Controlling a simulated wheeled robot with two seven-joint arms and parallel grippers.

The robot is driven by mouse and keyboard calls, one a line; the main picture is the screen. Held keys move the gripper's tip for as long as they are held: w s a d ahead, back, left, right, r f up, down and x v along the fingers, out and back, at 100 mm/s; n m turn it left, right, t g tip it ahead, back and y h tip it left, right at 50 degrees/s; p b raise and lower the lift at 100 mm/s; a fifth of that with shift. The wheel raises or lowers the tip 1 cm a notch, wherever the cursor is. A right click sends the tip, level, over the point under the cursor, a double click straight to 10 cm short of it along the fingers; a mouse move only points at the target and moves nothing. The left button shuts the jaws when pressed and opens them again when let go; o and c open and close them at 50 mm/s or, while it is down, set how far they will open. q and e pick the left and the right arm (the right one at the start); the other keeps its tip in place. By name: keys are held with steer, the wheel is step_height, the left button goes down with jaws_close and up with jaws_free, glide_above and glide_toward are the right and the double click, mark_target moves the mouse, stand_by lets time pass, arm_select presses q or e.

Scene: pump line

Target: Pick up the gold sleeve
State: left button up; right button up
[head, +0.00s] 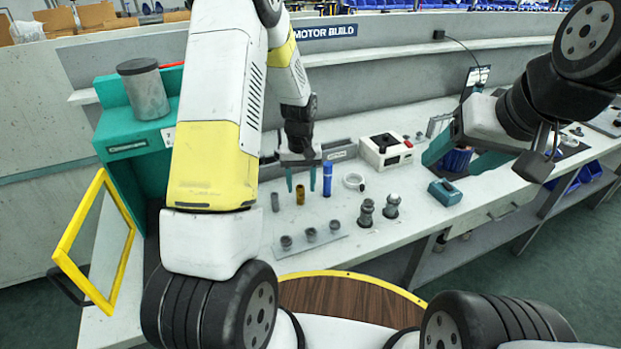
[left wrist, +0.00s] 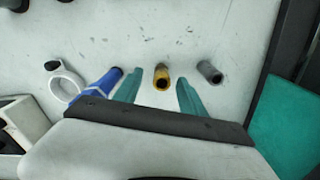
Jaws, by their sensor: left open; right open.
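The gold sleeve (head: 300,194) stands upright on the white bench between a grey sleeve (head: 275,202) and a blue cylinder (head: 327,179). My left gripper (head: 301,184) is open and points down at the gold sleeve. In the left wrist view the gold sleeve (left wrist: 162,77) shows between the two teal fingers of my left gripper (left wrist: 160,92), apart from both. I cannot tell how far the fingertips reach down beside it. My right gripper (head: 460,155) is open and empty over the right part of the bench.
The blue cylinder (left wrist: 103,86) is close beside one left finger, the grey sleeve (left wrist: 210,71) beyond the other. A white ring (head: 353,181), two grey fittings (head: 391,206) and a plate with several small grey parts (head: 311,236) are nearby. A white control box (head: 385,152) stands behind.

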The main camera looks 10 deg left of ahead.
mark_target(300, 193)
arm_select(q)
step_height(300, 193, down, 4)
steer(key=shift+a+r, duration=0.1)
steer(key=shift+a, duration=0.05)
jaws_close()
step_height(300, 193, up, 10)
stand_by(0.7)
